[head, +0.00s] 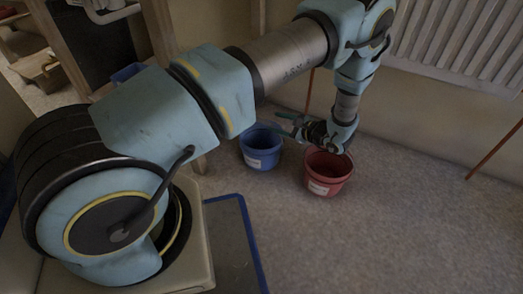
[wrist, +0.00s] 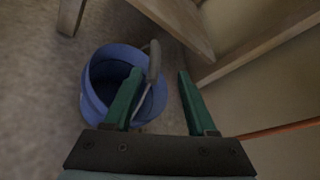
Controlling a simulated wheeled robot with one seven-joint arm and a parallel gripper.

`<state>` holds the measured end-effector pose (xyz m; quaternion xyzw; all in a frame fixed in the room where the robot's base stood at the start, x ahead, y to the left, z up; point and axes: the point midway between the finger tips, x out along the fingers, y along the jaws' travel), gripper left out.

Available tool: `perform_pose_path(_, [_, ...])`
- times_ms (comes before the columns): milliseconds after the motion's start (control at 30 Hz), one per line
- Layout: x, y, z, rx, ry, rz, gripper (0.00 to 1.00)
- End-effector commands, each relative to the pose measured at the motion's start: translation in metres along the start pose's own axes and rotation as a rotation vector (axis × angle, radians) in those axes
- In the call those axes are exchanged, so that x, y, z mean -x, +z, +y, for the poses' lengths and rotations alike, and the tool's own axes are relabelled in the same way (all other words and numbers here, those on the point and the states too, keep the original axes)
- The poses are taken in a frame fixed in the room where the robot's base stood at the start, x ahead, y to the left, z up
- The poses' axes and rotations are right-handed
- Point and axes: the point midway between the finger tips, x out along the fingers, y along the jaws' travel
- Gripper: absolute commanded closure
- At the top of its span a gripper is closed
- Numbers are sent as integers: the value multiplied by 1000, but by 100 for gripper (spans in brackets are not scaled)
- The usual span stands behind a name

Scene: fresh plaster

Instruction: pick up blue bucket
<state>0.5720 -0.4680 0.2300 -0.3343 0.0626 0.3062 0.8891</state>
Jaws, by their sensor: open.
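The blue bucket (head: 261,148) stands upright on the floor in the head view, left of the red bucket. It has a white label on its side. In the wrist view the blue bucket (wrist: 98,88) is left of centre, with its open mouth, a thin wire handle and a grey grip showing. My gripper (head: 288,125) is open, with green fingers, above and to the right of the blue bucket. In the wrist view my gripper (wrist: 160,78) has its left finger overlapping the bucket's right side and its right finger over bare floor. I see nothing between the fingers except the handle's edge area.
A red bucket (head: 328,172) with a white label stands right of the blue one, beneath my wrist. A white radiator (head: 455,40) hangs on the wall behind. A wooden frame (wrist: 185,22) stands close to the blue bucket. The floor in front and to the right is clear.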

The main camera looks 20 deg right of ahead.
Motion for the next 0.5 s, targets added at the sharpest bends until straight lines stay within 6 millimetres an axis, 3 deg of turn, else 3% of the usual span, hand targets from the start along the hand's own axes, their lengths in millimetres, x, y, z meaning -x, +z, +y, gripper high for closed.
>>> perform_pose_path(267, [-25,-1,3,0,3,0,43])
perform_pose_path(500, [-59,0,10,3,4,0,43])
